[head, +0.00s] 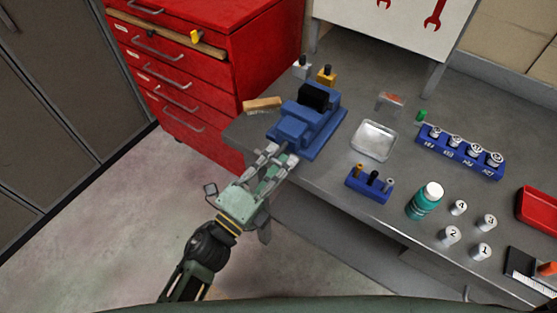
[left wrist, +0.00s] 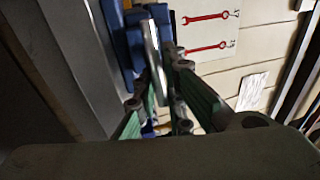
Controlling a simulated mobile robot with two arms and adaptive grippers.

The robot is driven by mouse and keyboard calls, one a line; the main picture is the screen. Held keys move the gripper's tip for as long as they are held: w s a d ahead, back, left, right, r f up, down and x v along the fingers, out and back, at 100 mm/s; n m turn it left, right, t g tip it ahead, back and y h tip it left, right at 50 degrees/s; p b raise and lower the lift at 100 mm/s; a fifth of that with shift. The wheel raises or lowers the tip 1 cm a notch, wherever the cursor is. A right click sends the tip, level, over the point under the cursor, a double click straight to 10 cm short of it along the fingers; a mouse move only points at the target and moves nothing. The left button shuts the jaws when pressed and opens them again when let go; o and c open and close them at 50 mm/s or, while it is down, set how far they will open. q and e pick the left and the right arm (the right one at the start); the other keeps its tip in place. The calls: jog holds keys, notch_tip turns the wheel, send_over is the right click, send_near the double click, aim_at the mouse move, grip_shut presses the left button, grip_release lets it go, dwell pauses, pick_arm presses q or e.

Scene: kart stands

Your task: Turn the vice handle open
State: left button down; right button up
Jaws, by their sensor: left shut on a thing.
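A blue vice (head: 303,122) stands at the left front corner of the grey workbench, with a black block (head: 314,96) at its top. My left gripper (head: 274,158) is at the front end of the vice, in front of the bench edge, and is shut on the vice handle. The handle is mostly hidden by the fingers in the head view. In the left wrist view the handle (left wrist: 152,48) shows as a pale metal bar at my left gripper (left wrist: 160,72), with blue vice parts (left wrist: 118,35) beyond it. My right gripper is out of view.
A wooden brush-like block (head: 262,104) lies beside the vice. A metal tray (head: 375,139), a blue holder (head: 368,185), a teal bottle (head: 425,201) and several numbered cylinders stand to the right. A red tool cabinet (head: 205,62) is behind on the left.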

pick_arm(q)
jog(key=shift+f, duration=0.2)
jog(key=c, duration=1.8)
grip_release()
jog(key=shift+r, duration=0.1)
jog(key=v, duration=1.2)
